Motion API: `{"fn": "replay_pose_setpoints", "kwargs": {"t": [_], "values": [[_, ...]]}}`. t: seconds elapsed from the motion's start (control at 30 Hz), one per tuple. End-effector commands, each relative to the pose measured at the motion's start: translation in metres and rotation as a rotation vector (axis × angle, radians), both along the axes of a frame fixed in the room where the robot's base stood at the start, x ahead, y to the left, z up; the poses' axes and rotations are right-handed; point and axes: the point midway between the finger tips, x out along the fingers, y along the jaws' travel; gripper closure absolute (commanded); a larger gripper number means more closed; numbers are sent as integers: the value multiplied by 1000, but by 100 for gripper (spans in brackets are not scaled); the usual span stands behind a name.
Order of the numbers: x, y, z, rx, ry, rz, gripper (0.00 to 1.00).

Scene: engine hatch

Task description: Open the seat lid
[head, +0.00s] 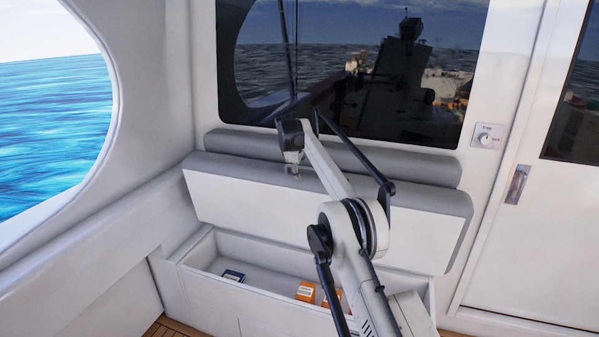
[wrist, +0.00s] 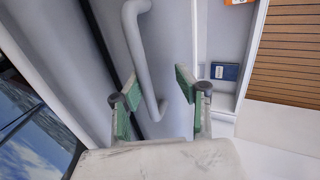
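The seat lid (head: 325,212) is raised and tilted up over the open seat box (head: 215,296) in the head view. Its broad white face is toward me, with grey along the top and right end. My gripper (head: 293,170) is at the lid's upper edge, left of its middle. In the wrist view, my gripper (wrist: 158,98) has its two green-padded fingers apart. A grey bent bar handle (wrist: 143,62) runs down between them, with a visible gap on each side. Whether a finger touches the handle cannot be told.
The box holds a dark blue box (head: 233,276) and orange boxes (head: 305,292). A grey backrest (head: 400,166) and dark window (head: 390,80) are behind the lid. A white door (head: 540,230) stands at right, a white side wall (head: 90,255) at left.

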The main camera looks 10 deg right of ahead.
Motion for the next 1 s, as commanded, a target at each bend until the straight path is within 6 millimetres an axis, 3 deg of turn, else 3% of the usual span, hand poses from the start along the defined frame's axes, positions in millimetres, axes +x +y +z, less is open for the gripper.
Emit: {"fn": "replay_pose_setpoints", "kwargs": {"t": [0.47, 0.63, 1.0], "values": [[-3, 1, 7, 0, 1, 0, 70], [-11, 5, 22, 0, 1, 0, 70], [-36, 18, 78, -1, 0, 0, 70]]}}
